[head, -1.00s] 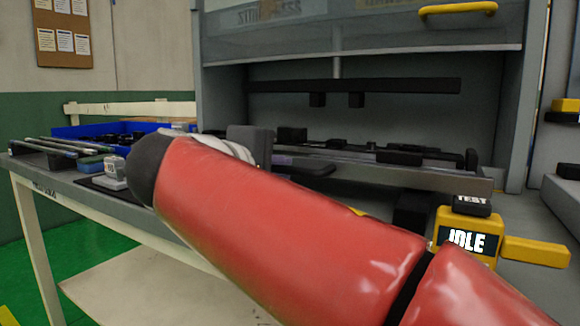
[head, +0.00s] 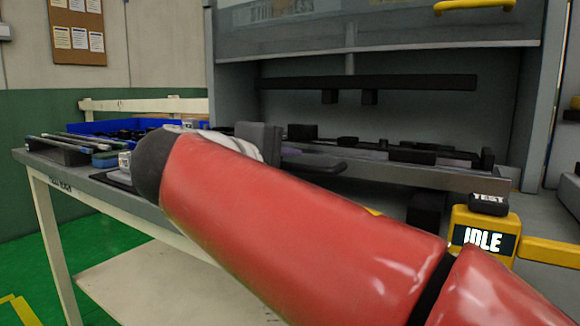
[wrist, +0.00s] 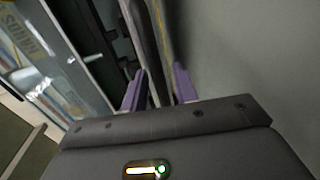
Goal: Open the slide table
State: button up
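The slide table (head: 455,180) is a grey plate with black fixtures on it, low inside the grey machine. A black bar, perhaps its handle (head: 322,168), sticks out at its front left. My gripper (head: 292,151) is at that end, partly hidden behind my red arm. In the wrist view my gripper (wrist: 158,88) shows two purple fingers standing apart.
A yellow box reading IDLE with a black TEST button (head: 488,204) stands right of the slide table. The machine's clear cover (head: 380,25) is raised. A side table (head: 105,195) on the left carries a blue bin (head: 115,126) and small parts. Green floor is free at lower left.

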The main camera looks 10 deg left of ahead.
jog(key=v, duration=0.7)
jog(key=shift+s+a+p, duration=0.1)
jog(key=shift+s+p, duration=0.15)
jog(key=shift+p, duration=0.05)
